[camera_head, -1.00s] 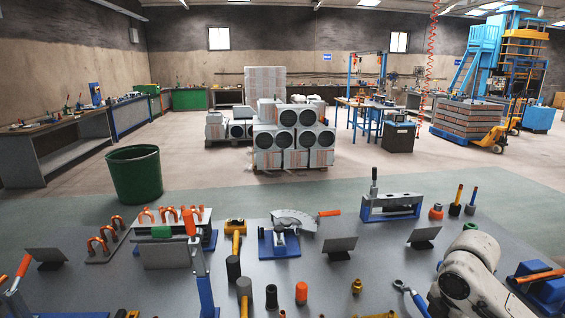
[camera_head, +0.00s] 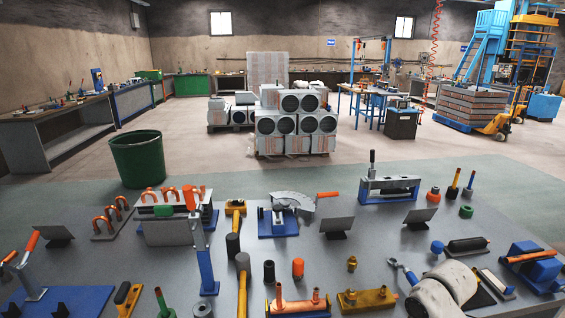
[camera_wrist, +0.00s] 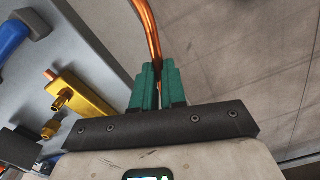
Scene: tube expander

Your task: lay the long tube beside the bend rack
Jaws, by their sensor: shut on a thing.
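My gripper (camera_wrist: 155,88) shows in the wrist view, its green jaws shut on a copper tube (camera_wrist: 150,35). The tube runs up out of the top of that picture, over the floor just past the table edge; its far end is out of view. In the head view my arm is at the lower right and the jaws and held tube are hidden or out of frame. Orange U-bends stand on a small grey rack (camera_head: 107,235) at the left of the table. More bends stand at a larger grey block (camera_head: 166,231) to its right. I cannot tell which is the bend rack.
The table (camera_head: 330,250) is crowded. A yellow block with brass fittings (camera_wrist: 78,98) lies left of my gripper. Bare table shows around the right-hand grey plate (camera_head: 419,216).

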